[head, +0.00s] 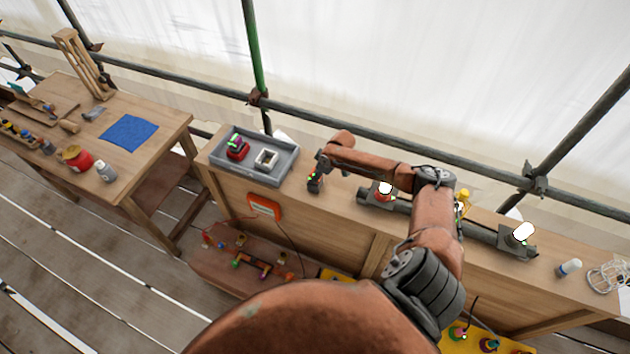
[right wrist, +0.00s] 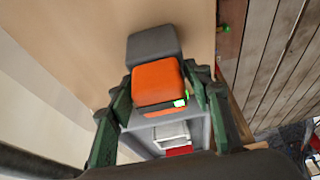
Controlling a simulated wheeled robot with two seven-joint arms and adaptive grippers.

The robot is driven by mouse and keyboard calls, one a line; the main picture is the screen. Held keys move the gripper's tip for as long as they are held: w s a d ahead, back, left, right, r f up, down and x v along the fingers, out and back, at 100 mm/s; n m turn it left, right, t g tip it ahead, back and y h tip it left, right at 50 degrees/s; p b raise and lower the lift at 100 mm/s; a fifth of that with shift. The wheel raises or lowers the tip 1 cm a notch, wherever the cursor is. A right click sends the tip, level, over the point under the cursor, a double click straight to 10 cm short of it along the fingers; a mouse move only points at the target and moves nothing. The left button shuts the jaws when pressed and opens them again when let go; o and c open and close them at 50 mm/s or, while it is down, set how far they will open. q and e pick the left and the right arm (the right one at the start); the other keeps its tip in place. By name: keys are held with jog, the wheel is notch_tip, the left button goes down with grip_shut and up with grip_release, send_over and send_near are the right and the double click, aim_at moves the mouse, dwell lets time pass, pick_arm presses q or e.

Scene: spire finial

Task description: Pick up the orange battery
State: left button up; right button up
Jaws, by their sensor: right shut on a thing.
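The orange battery (right wrist: 158,76) sits between the two green fingers of my right gripper (right wrist: 162,88) in the right wrist view. It has a dark band and a lit green spot on its near side. The fingers are shut on its sides. In the head view my right gripper (head: 316,178) is over the bench, just right of the grey tray, and the battery is mostly hidden there. A dark grey block (right wrist: 153,43) shows just beyond the battery. I cannot tell whether the battery is clear of the bench. My left gripper is not in view.
The grey tray (head: 281,176) holds a red-and-dark item (head: 237,150) and a small pale box (head: 266,160). Dark fixtures (head: 519,242) stand along the bench (head: 340,226) to the right. Scaffold rails run behind.

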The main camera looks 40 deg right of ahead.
jog(key=shift+r, duration=0.1)
jog(key=shift+c, duration=1.1)
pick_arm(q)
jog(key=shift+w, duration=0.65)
